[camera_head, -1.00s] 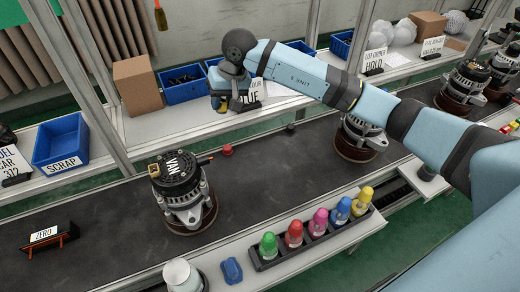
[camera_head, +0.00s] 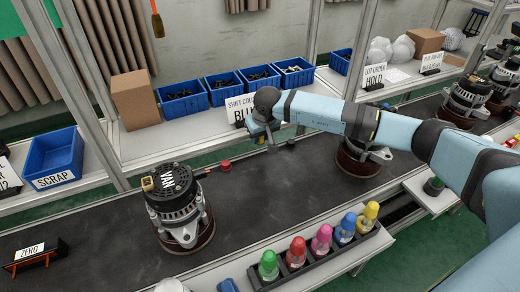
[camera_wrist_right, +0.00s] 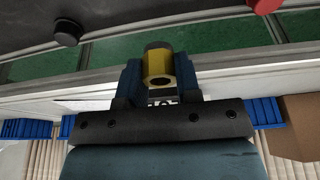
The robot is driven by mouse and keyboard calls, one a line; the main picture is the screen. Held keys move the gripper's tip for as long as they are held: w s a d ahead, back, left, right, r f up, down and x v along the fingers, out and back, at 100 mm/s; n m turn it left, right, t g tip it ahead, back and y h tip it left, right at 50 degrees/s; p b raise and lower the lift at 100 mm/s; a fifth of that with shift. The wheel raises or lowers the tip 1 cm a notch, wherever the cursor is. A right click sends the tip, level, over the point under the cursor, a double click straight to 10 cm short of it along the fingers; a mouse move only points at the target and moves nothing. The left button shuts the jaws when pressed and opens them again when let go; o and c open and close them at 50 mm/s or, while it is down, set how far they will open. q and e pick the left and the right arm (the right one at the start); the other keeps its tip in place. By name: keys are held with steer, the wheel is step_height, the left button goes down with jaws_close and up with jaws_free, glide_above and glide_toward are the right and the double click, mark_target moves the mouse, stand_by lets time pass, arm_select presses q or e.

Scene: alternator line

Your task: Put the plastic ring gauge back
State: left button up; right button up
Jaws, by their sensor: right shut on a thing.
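My right gripper (camera_head: 264,140) is over the far edge of the dark conveyor, in front of a shelf sign. In the right wrist view its two blue fingers (camera_wrist_right: 158,85) are shut on a short yellow cylinder with a dark hole, seemingly the plastic ring gauge (camera_wrist_right: 159,65). In the head view the gauge is too small or hidden to make out. My left gripper is not in view.
Alternators stand on the conveyor, one marked VAN (camera_head: 178,208). A red knob (camera_head: 225,166) and a black knob (camera_head: 291,144) flank my gripper. Blue bins (camera_head: 184,106), a cardboard box (camera_head: 136,98) and a SHIFT COL… sign (camera_head: 240,108) line the shelf. A rack (camera_head: 318,254) holds coloured-capped bottles.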

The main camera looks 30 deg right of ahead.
mark_target(260, 157)
steer(key=shift+f, duration=3)
steer(key=shift+f, duration=0.1)
steer(key=o, duration=0.8)
steer(key=v, duration=1.2)
